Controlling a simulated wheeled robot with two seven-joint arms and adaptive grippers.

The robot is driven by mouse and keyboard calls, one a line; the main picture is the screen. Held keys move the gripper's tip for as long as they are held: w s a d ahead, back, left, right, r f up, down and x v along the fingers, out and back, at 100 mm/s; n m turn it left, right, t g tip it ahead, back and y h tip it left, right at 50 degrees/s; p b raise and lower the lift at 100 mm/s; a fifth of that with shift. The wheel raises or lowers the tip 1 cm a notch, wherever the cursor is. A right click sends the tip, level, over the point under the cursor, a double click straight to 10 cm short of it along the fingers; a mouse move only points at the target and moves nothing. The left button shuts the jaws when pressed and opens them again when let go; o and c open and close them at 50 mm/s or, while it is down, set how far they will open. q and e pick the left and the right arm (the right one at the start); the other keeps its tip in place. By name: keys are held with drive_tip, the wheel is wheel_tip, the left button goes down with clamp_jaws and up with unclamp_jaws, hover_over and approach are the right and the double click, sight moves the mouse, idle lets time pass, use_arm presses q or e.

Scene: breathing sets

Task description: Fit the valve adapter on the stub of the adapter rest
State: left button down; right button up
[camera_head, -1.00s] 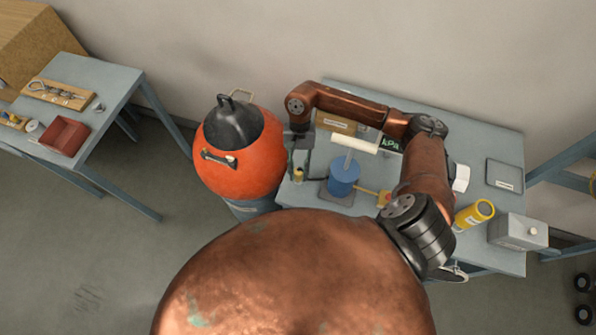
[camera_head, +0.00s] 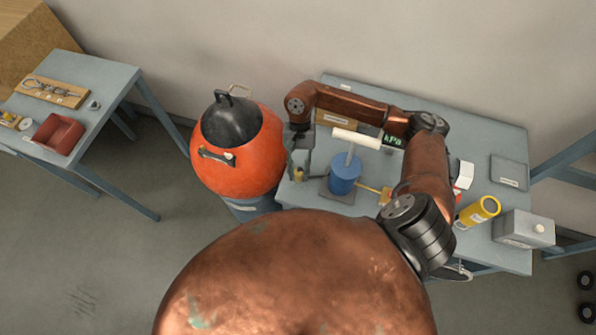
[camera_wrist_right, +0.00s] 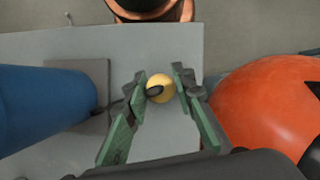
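A small brass-yellow piece (camera_head: 298,174) stands at the left edge of the work table, and it shows from above as a round yellow top with a dark oval in the right wrist view (camera_wrist_right: 161,88). I cannot tell whether it is the valve adapter or part of the adapter rest. My right gripper (camera_head: 297,162) points down over it. In the wrist view the fingers of this gripper (camera_wrist_right: 160,86) are apart, one on each side of the piece, with a narrow gap visible at the right finger. My left gripper is not in view.
A blue pump cylinder (camera_head: 345,174) with a white handle stands right of the gripper. The orange vessel (camera_head: 238,150) is close on the left. A yellow cylinder (camera_head: 478,211) and a grey box (camera_head: 523,229) are at the right. A second table (camera_head: 112,88) stands far left.

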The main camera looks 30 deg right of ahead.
drive_tip(key=o, duration=0.4)
drive_tip(key=shift+o, duration=0.2)
drive_tip(key=v, duration=1.2)
drive_tip(key=shift+s, duration=0.1)
